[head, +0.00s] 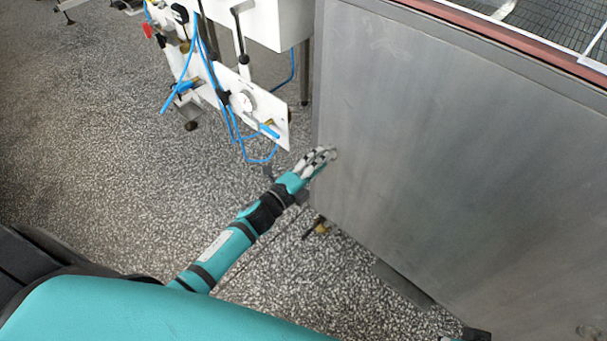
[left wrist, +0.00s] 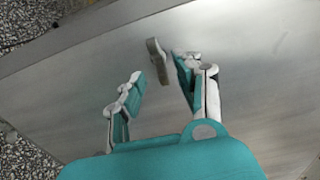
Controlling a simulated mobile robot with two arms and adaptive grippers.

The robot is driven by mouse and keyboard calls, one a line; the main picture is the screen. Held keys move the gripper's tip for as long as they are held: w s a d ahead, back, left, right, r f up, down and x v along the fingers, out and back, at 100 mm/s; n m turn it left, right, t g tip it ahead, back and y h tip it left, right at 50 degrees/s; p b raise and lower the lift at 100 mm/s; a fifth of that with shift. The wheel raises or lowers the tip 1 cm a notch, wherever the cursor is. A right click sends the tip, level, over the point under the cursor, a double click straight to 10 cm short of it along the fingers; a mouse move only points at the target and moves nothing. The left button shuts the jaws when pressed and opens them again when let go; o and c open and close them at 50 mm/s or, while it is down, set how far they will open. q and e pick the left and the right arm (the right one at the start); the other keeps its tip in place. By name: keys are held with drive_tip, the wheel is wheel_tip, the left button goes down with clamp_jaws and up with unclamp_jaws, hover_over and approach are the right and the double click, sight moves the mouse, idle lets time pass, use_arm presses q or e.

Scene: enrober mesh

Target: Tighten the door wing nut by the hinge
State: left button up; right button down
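The door (head: 450,150) is a large grey metal panel filling the right of the head view. The wing nut (left wrist: 157,62) is a small grey-brown piece standing out from the door near its left edge in the left wrist view. My left gripper (head: 325,158) is at the door's left edge in the head view and largely hides the nut there. In the left wrist view my left gripper (left wrist: 160,72) has its fingers apart. The nut shows just beyond the gap between the fingertips, nearer the right finger. I see no clear contact.
A white panel (head: 270,108) with a gauge, levers and blue hoses stands left of the door. A small faint knob (head: 590,331) is on the door at lower right. The speckled floor (head: 110,170) is clear at left. A wire mesh (head: 560,22) lies behind the door's top edge.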

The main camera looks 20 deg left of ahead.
use_arm(q)
drive_tip(key=v, duration=1)
drive_tip(key=shift+s, duration=0.1)
